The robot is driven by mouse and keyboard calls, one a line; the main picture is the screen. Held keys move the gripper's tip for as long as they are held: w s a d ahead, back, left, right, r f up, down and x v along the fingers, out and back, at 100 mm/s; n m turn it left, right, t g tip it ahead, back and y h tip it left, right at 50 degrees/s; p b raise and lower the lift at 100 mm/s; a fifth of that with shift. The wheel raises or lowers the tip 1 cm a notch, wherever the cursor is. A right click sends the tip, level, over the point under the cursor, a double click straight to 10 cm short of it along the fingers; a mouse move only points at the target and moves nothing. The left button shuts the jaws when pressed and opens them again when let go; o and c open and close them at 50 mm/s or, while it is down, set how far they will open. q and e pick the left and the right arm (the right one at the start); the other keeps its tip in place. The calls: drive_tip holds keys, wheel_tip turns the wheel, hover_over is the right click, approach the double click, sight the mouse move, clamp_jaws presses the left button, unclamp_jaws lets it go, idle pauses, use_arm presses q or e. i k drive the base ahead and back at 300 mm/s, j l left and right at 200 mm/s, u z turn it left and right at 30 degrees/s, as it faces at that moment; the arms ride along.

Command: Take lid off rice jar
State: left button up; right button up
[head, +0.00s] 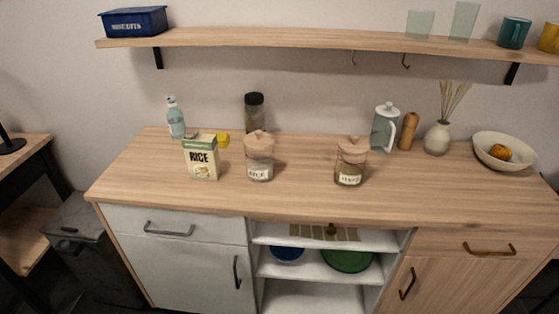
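The rice jar (259,167) is a clear glass jar with a white label on its lower front, standing upright on the wooden counter. Its wooden lid (259,139) with a knob sits on top of it. A similar jar (349,169) with a wooden lid and darker contents stands to its right; its label is too small to read surely. A rice box (201,157) stands just left of the rice jar. Neither of my grippers shows in the head view.
A dark-lidded jar (254,112) stands behind the rice jar. A spray bottle (175,118) and a yellow item (222,140) are at the back left. A glass pitcher (384,127), mill (407,131), vase (437,138) and bowl (484,151) line the right. The counter front (300,200) is clear. A shelf (300,40) hangs above.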

sight(257, 140)
drive_tip(key=i+j+z, duration=0.2)
drive_tip(key=i+j, duration=0.15)
drive_tip(key=i+j+z, duration=0.2)
drive_tip(key=i+j, duration=0.15)
drive_tip(key=j, duration=0.3)
